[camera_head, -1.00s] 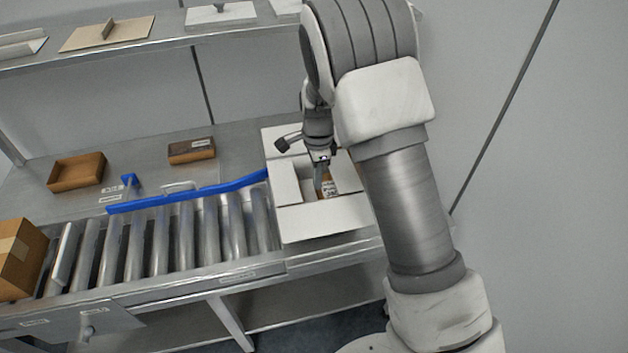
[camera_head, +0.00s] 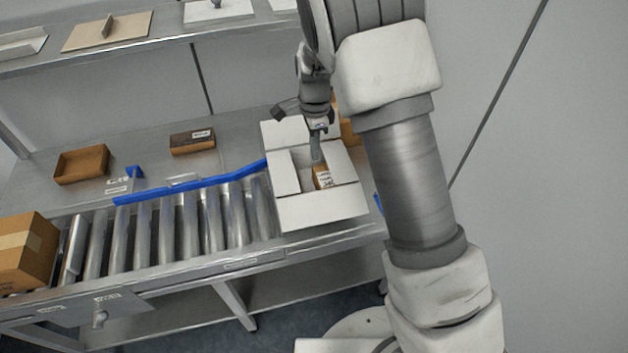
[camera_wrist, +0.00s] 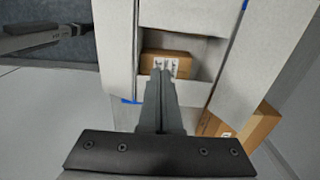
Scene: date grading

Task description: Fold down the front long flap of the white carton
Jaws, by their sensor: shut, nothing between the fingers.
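The white carton (camera_head: 283,196) stands open at the right end of the roller conveyor. Its front long flap (camera_head: 322,209) lies spread outward toward the viewer. The back flap (camera_head: 285,134) is also spread outward. The left short flap (camera_head: 284,173) and right short flap (camera_head: 344,165) lie at the sides of the opening. A brown box (camera_head: 323,178) with a white label is inside; it also shows in the wrist view (camera_wrist: 165,66). My gripper (camera_head: 317,160) is shut and empty, pointing down over the opening; its fingertips (camera_wrist: 164,73) appear close to the brown box. Contact cannot be told.
A blue rail (camera_head: 190,188) runs along the rollers to the carton's left side. An orange-brown box (camera_head: 349,130) stands behind the carton, partly hidden by my arm. A brown tray (camera_head: 82,165) and a small box (camera_head: 192,142) sit on the table. A shelf (camera_head: 125,52) runs above.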

